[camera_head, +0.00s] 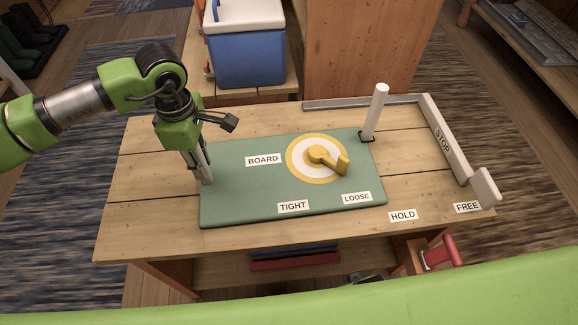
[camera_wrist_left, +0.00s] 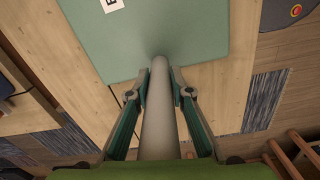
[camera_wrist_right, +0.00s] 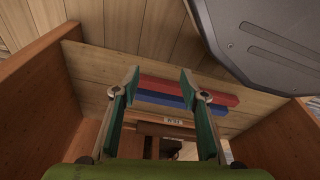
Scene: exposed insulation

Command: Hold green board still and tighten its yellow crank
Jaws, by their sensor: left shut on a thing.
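The green board (camera_head: 235,203) lies flat on the wooden bench. Its yellow crank (camera_head: 322,156) sits on a white disc with a yellow ring, its arm pointing right and slightly down, above the LOOSE label (camera_head: 356,197). The TIGHT label (camera_head: 293,206) is left of that. My left gripper (camera_head: 204,175) is shut on a pale post (camera_wrist_left: 158,130) at the board's left edge; the post runs between its fingers in the left wrist view. A second pale post (camera_head: 375,112) stands at the board's back right corner. My right gripper (camera_wrist_right: 160,85) is open and empty.
A grey STOP rail (camera_head: 445,142) runs along the bench's back and right, ending in a pale block (camera_head: 485,187) by the FREE label (camera_head: 467,207). A HOLD label (camera_head: 403,215) is nearby. My right gripper faces red and blue bars (camera_wrist_right: 185,90) beneath wooden boards.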

